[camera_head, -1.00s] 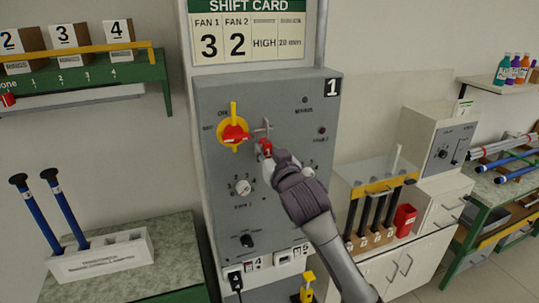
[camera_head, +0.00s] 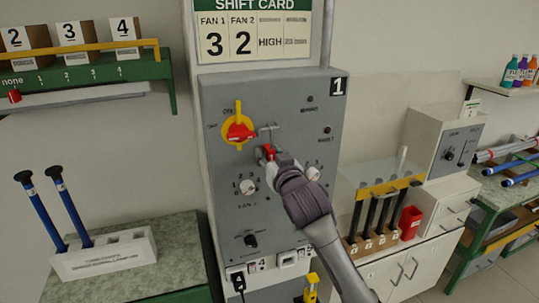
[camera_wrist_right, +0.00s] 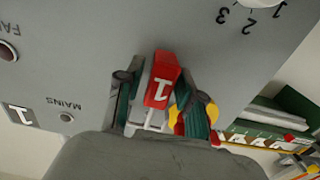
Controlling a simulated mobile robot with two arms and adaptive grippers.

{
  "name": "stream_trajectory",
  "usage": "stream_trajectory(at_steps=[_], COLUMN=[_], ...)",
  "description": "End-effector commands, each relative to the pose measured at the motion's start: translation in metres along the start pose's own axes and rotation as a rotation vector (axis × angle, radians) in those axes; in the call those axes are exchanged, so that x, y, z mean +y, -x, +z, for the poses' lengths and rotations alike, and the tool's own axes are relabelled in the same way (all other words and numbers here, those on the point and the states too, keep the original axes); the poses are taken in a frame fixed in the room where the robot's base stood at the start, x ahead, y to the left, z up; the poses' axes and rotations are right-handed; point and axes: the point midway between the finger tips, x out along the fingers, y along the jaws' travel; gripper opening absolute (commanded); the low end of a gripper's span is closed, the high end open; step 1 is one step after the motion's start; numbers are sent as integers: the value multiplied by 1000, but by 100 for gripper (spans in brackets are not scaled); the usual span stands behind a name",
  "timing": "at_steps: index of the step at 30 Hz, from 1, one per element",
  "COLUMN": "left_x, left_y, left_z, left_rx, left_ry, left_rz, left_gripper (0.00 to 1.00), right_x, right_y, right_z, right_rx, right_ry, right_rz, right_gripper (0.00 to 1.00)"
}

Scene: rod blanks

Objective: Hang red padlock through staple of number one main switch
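The red padlock (camera_head: 270,149), marked 1, is at the staple (camera_head: 267,130) of the main switch (camera_head: 240,131), which has a red handle on a yellow plate. In the right wrist view the padlock (camera_wrist_right: 163,82) shows upside down, with pale metal of shackle or staple (camera_wrist_right: 148,120) beside it. Whether the shackle passes through the staple is not clear. My right gripper (camera_head: 272,156) is at the panel with its fingers on both sides of the padlock; they look spread, with a gap on one side. My left gripper is not in view.
The grey panel (camera_head: 222,205) carries knobs below the switch and a 1 plate at its upper right. A green shelf (camera_head: 90,77) with numbered boxes is on the left. A white holder (camera_head: 105,255) with two blue rods stands below it.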

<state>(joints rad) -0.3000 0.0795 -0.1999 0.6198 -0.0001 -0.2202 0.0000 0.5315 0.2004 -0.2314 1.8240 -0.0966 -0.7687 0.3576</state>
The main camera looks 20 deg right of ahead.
Motion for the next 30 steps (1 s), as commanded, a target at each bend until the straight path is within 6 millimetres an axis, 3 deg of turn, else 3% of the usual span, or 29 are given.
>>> stream_trajectory(at_steps=[10, 14, 24, 30], left_x=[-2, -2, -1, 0], left_y=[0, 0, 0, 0], left_z=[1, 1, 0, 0], left_rx=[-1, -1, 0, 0], left_ry=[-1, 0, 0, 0], left_rz=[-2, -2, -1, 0], left_gripper=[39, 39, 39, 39], right_x=[0, 0, 0, 0], right_y=[0, 9, 78, 109], right_z=[1, 1, 1, 0], right_rx=[-2, -1, -1, 0], right_ry=[0, 0, 1, 0], right_rz=[0, 0, -1, -1], right_gripper=[52, 52, 52, 52])
